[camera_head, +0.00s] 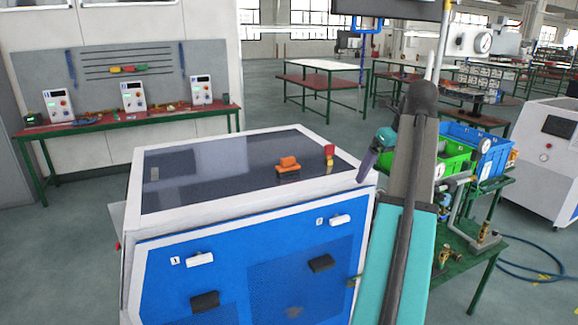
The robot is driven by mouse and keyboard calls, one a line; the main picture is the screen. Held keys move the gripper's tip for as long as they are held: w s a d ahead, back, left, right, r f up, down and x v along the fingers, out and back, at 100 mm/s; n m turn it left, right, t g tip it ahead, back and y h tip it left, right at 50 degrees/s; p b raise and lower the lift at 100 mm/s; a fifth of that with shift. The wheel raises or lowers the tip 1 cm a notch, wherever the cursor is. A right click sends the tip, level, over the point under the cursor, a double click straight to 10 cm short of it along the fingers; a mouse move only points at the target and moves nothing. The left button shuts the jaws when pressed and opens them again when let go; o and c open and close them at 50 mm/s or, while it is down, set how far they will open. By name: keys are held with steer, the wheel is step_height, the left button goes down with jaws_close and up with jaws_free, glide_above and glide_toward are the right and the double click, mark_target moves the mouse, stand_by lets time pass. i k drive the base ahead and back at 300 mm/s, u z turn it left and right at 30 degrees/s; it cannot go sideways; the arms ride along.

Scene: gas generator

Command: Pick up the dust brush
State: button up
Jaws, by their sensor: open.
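An orange block-like object with a dark underside (288,165) lies on the dark top panel of the white and blue generator cabinet (250,138), right of its middle. It looks like the dust brush, though its bristles are too small to make out. My gripper (366,168) hangs at the end of my arm, by the cabinet's right top edge. It is apart from the orange object, to the right of it, and open with nothing seen in it. Its fingers are small and seen at an angle.
A small red and yellow item (329,157) stands on the cabinet top between the orange object and my gripper. Green (440,160) and blue (480,148) bins sit on a green-framed table at right. A red-topped workbench (130,122) is behind left. The cabinet top's left half is mostly clear.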

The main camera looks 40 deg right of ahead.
mark_target(288, 166)
steer(key=i, duration=1.25)
steer(key=u, duration=0.05)
